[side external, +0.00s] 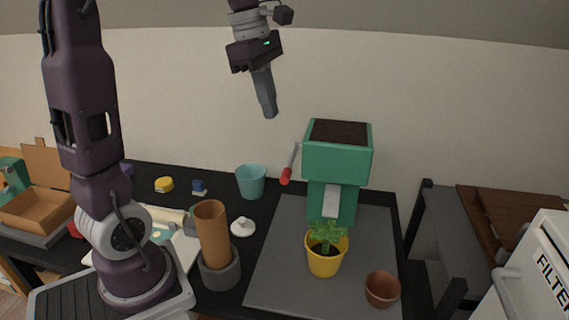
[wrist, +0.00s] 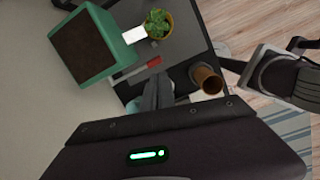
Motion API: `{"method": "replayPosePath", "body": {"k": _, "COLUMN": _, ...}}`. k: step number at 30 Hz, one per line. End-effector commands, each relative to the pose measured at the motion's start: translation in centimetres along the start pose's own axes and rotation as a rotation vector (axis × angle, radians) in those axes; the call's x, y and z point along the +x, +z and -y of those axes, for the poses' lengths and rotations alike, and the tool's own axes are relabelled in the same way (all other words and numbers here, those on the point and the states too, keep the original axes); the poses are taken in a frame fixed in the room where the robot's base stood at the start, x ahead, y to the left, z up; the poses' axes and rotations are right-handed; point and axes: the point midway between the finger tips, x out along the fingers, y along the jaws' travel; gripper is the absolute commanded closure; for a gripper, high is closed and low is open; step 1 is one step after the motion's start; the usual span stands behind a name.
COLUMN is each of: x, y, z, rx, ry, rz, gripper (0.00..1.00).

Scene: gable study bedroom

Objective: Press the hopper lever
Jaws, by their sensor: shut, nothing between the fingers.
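A green hopper (side external: 337,160) filled with dark soil stands at the back of the grey mat. Its lever is a thin rod with a red handle (side external: 286,176), angled down on the hopper's left side. The red handle also shows in the wrist view (wrist: 154,62), beside the hopper (wrist: 94,45). A yellow pot with a green plant (side external: 326,255) stands below the hopper's pale chute (side external: 331,201). My gripper (side external: 270,112) is shut and empty, pointing down, up in the air to the upper left of the lever and apart from it. Its fingers show in the wrist view (wrist: 158,92).
A terracotta pot (side external: 382,289) stands on the mat (side external: 280,283) at front right. A teal pot (side external: 251,182), a white lidded piece (side external: 242,227) and a tall brown tube in a grey holder (side external: 213,238) stand left of the mat. The air around my gripper is clear.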

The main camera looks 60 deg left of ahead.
Motion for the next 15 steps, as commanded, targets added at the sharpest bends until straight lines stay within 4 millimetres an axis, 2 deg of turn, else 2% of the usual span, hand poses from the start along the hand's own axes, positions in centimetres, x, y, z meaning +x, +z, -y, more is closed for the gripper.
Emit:
{"method": "replayPosePath", "body": {"k": 2, "x": 0.4, "y": -0.9, "z": -1.6, "rx": -0.147, "ry": -0.021, "rz": 0.001, "gripper": 1.00}}
{"method": "replayPosePath", "body": {"k": 5, "x": 0.5, "y": -1.4, "z": -2.4, "rx": -0.240, "ry": -0.034, "rz": 0.002, "gripper": 1.00}}
{"method": "replayPosePath", "body": {"k": 15, "x": 0.7, "y": -1.4, "z": -2.5, "rx": -0.254, "ry": -0.036, "rz": 0.002, "gripper": 1.00}}
